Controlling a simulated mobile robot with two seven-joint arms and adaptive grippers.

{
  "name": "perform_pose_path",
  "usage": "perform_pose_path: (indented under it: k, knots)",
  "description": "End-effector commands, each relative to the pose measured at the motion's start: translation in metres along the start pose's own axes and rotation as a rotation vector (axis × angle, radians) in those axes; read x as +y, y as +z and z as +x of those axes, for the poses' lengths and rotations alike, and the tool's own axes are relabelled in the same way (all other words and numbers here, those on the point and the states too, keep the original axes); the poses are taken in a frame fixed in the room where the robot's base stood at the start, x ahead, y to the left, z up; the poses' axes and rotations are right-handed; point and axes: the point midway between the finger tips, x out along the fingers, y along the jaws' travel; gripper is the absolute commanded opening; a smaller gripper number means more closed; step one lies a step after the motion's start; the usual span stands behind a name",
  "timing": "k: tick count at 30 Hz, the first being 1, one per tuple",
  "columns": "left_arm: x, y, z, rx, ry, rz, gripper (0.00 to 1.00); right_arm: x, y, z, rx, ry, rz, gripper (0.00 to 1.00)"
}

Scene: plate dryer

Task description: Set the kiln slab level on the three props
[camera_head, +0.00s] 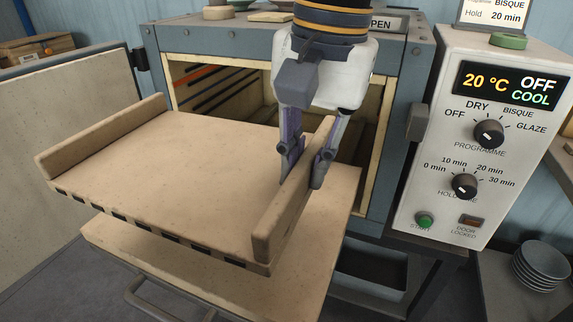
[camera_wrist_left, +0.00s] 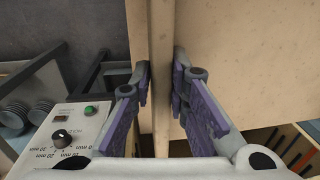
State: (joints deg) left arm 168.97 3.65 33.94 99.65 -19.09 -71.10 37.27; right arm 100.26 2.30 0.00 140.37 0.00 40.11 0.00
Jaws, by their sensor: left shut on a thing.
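The kiln slab (camera_head: 190,165) is a broad tan board with a raised rail along its left and right sides and dark marks along its front edge. It lies in front of the open kiln, above a tan lower shelf (camera_head: 185,285). My left gripper (camera_head: 304,172) is shut on the slab's right rail. In the left wrist view the fingers (camera_wrist_left: 160,85) stand on either side of the rail (camera_wrist_left: 161,60). The three props are not visible; the slab hides what is under it. I cannot tell whether the slab is level. My right gripper is not in view.
The kiln opening (camera_head: 215,85) is behind the slab, with its door (camera_head: 60,130) swung open at left. The control panel (camera_head: 485,135) stands close on the right. Stacked grey bowls (camera_head: 540,265) sit at lower right. A metal handle (camera_head: 150,298) shows at the front.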

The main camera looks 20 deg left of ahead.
Motion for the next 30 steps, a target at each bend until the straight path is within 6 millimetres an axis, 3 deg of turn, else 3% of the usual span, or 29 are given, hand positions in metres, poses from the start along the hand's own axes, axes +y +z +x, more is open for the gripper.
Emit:
perform_pose_path:
  k: [8, 13, 23, 27, 30]
  knots:
    - [-0.017, -0.063, 0.031, 0.000, 0.001, 0.000, 0.00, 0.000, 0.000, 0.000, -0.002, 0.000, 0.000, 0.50]
    - [-0.022, -0.090, 0.067, -0.005, -0.001, 0.002, 0.00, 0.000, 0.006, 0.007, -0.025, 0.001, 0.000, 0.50]
    - [-0.027, -0.112, 0.093, 0.000, -0.002, 0.001, 0.00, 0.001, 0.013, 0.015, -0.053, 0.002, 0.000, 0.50]
    - [-0.024, -0.111, 0.115, 0.001, -0.002, 0.002, 0.00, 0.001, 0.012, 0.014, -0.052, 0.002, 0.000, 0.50]
    - [-0.024, -0.111, 0.121, 0.005, -0.003, 0.001, 0.00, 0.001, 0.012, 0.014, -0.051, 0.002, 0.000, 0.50]
